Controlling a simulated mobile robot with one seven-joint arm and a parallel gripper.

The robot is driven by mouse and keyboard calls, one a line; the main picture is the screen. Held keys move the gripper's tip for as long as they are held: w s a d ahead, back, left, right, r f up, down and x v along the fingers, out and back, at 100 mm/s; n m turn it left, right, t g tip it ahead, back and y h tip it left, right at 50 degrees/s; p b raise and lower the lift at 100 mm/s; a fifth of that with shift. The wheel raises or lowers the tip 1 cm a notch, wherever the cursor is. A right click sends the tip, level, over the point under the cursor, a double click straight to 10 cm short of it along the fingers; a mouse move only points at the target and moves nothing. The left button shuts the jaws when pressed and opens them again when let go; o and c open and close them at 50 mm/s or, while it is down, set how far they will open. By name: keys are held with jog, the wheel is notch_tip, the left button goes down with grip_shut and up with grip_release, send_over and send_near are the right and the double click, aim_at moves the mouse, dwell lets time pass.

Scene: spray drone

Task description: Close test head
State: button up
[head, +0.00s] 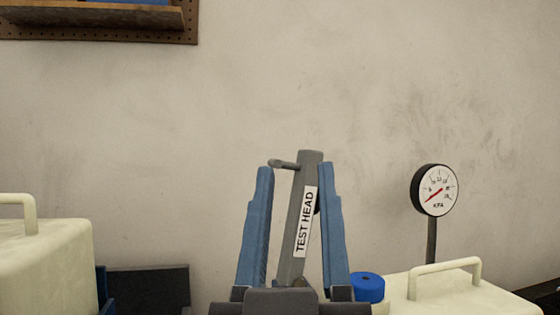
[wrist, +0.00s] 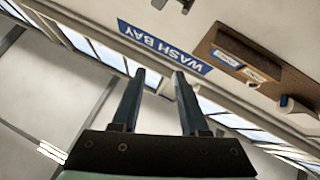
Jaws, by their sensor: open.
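The test head (head: 298,240) is a grey upright lever, tilted slightly right, with a white "TEST HEAD" label and a short peg sticking out left near its top. My gripper (head: 295,167) points upward at the bottom centre of the head view, its two blue fingers open. The lever appears between the fingers in that view, but I cannot tell whether it is between them or behind them. The lever's foot is hidden by my gripper's body. In the wrist view my gripper (wrist: 160,80) shows open with nothing between its fingers, and the test head cannot be made out.
A pressure gauge (head: 436,190) on a post stands to the right. A cream tank (head: 450,296) with a handle and a blue cap (head: 367,287) sit at lower right. Another cream tank (head: 45,265) stands at left. A pegboard shelf (head: 100,25) hangs upper left.

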jog(key=w+n+p, duration=0.1)
jog(key=p, duration=0.1)
jog(key=w+r+n+g+p, duration=0.1)
jog(key=p, duration=0.2)
jog(key=w+r+n+h+p, duration=0.1)
jog(key=p, duration=0.2)
jog(key=shift+w+g, duration=0.4)
grip_shut()
jog(key=s+a+f+n+g+y+p, duration=0.1)
jog(key=a+f+n+g+y+p, duration=0.2)
jog(key=n+p, duration=0.9)
jog(key=s+a+f+n+g+p, duration=0.15)
jog(key=a+n+p, duration=0.4)
jog(key=p, duration=1.15)
jog(key=w+d+r+n+p, duration=0.1)
jog(key=w+d+r+p, duration=0.2)
jog(key=w+p, duration=0.3)
jog(key=w+d+g, duration=0.1)
jog(key=w, duration=0.3)
jog(key=shift+w+d+r+n, duration=0.15)
jog(key=shift+w+d+n, duration=0.15)
jog(key=shift+w+n, duration=0.05)
